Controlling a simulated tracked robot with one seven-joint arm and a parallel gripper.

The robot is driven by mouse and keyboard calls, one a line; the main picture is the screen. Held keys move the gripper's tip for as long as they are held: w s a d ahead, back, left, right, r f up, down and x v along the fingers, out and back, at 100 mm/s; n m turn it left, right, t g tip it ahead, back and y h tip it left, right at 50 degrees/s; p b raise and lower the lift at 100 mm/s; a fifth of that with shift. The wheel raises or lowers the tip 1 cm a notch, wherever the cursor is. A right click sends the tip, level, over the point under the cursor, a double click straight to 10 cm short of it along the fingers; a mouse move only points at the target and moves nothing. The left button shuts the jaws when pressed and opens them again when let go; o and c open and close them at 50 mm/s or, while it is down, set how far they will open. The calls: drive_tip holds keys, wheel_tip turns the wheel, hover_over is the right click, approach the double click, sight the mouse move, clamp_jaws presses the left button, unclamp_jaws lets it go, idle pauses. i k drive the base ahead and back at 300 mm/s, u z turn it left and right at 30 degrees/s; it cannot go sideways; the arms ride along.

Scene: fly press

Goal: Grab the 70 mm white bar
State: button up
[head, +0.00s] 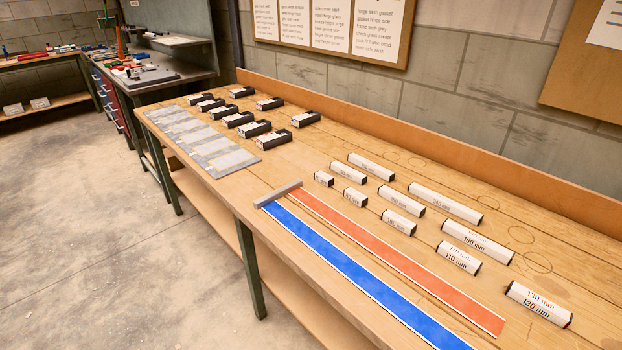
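Several white bars with dark ends lie on the wooden bench. Two short ones are nearest the grey stop block: the shortest-looking bar (323,178) and a slightly longer bar (355,197) to its right. Their labels are too small to read, so I cannot tell for sure which is the 70 mm bar. A longer bar (398,222) lies further right. The 110 mm bar (458,257) and the 130 mm bar (538,303) are readable at the right. My gripper is not in view.
Blue (350,275) and orange (400,262) strips run along the bench front from a grey stop block (278,194). More white bars (445,203) lie behind. Several black boxes (254,128) and grey plates (200,142) are at the left. A wooden backboard (440,150) edges the bench.

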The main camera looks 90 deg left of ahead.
sight(323, 178)
drive_tip(key=z, duration=0.3)
drive_tip(key=i, duration=0.15)
drive_tip(key=u, duration=2.5)
drive_tip(key=i, duration=0.15)
drive_tip(key=u, duration=1.4)
drive_tip(key=k, duration=0.95)
drive_tip(key=z, duration=0.45)
drive_tip(key=i, duration=0.6)
